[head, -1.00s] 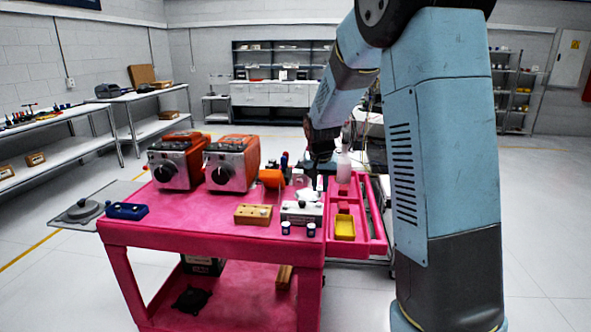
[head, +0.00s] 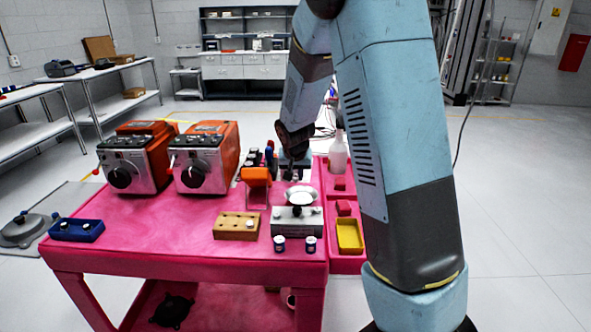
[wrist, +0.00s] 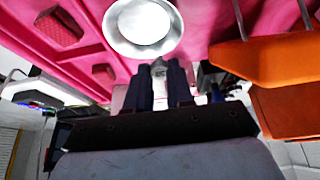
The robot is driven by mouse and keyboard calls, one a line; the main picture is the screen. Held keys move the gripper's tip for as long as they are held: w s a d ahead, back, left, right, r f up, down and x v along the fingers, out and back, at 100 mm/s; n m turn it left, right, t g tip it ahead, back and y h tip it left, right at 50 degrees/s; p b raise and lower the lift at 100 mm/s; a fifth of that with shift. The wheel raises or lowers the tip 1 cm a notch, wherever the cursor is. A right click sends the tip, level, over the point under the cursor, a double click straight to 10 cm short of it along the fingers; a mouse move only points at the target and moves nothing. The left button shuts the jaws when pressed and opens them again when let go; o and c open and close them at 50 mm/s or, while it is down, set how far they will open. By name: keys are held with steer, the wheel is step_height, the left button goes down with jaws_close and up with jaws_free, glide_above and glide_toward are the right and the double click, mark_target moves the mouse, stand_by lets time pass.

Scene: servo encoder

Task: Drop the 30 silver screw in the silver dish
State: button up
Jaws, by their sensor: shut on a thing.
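In the wrist view the dish (wrist: 121,35) lies just beyond my fingertips. My gripper (wrist: 158,66) has two dark fingers shut on a small pale silver piece, seemingly the silver screw (wrist: 158,73). The fingers hide most of it, and no number can be read. In the head view my gripper (head: 291,175) is just behind the dish, small and partly lost among other things.
Two orange machines (head: 205,160) stand on the cart's left. An orange holder (head: 256,180) stands close left of the dish. A wooden block (head: 237,225), two small blue-and-white jars (head: 279,243), a yellow bin (head: 349,235) and a spray bottle (head: 338,155) are nearby.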

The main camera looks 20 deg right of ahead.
mark_target(297, 187)
steer(key=shift+d+f, duration=0.2)
steer(key=shift+f, duration=2.45)
steer(key=o, duration=0.9)
steer(key=s+d+r+n+y, duration=0.1)
steer(key=s+d+r, duration=0.1)
steer(key=s+r, duration=1.85)
steer(key=s+r+n, duration=0.1)
steer(key=s+r, duration=0.1)
steer(key=s, duration=0.3)
steer(key=s+a+r, duration=0.1)
steer(key=s+r, duration=0.1)
steer(key=s, duration=0.3)
steer(key=s+r+n, duration=0.1)
steer(key=s+r, duration=0.1)
steer(key=s, duration=0.3)
steer(key=shift+a+n+t+y, duration=0.25)
steer(key=shift+n+t+y, duration=0.05)
